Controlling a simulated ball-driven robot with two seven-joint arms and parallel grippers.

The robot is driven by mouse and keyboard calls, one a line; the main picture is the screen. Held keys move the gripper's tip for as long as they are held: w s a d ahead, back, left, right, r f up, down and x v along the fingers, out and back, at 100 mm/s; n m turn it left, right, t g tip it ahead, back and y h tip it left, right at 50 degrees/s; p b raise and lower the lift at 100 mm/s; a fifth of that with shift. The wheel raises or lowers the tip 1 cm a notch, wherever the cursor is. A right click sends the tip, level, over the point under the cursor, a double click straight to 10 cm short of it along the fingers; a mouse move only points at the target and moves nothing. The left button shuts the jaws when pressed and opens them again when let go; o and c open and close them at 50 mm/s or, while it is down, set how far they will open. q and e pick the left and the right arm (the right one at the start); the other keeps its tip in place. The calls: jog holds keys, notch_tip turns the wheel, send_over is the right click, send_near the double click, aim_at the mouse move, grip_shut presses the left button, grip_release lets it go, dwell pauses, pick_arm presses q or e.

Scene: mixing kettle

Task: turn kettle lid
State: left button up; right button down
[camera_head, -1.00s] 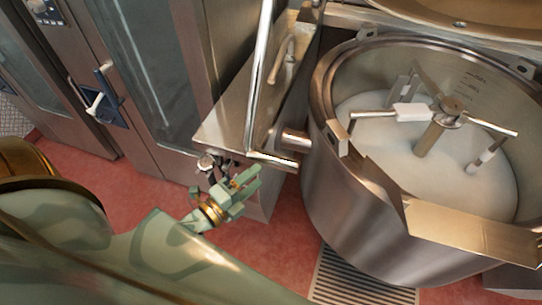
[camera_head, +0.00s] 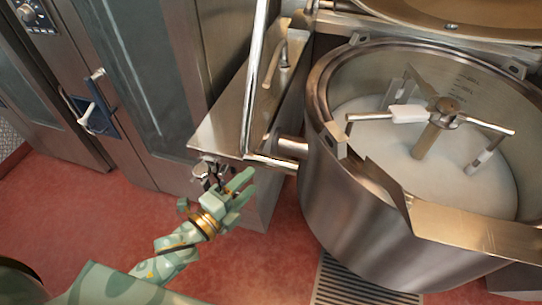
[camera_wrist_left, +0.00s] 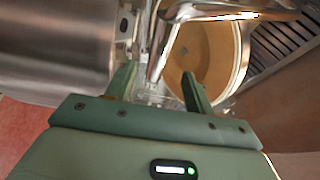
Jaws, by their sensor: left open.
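The steel kettle (camera_head: 340,205) stands open at the right, with white contents and a mixing arm (camera_head: 440,120) inside. The raised lid (camera_head: 450,14) is partly visible at the top right edge; a round tan surface in the left wrist view (camera_wrist_left: 218,50) looks like it. A long metal bar (camera_head: 254,80) runs down beside the steel housing, left of the kettle; a bar also shows in the left wrist view (camera_wrist_left: 163,45). My left gripper (camera_head: 243,184) is open and empty, below the bar's lower end. Its fingers also show in the left wrist view (camera_wrist_left: 157,86). My right gripper is not in view.
The steel housing (camera_head: 225,125) with a small curved handle (camera_head: 273,65) stands close to my left gripper. Oven doors with a blue latch (camera_head: 95,115) stand at the left. The red floor (camera_head: 75,215) is open; a floor grate (camera_head: 355,285) lies below the kettle.

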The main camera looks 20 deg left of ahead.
aim_at(274, 159)
pick_arm(q)
jog(key=x, duration=1)
jog(key=shift+w+d+p, duration=0.1)
jog(key=shift+w+p, duration=0.05)
jog(key=shift+p, duration=0.25)
jog(key=shift+f, duration=0.1)
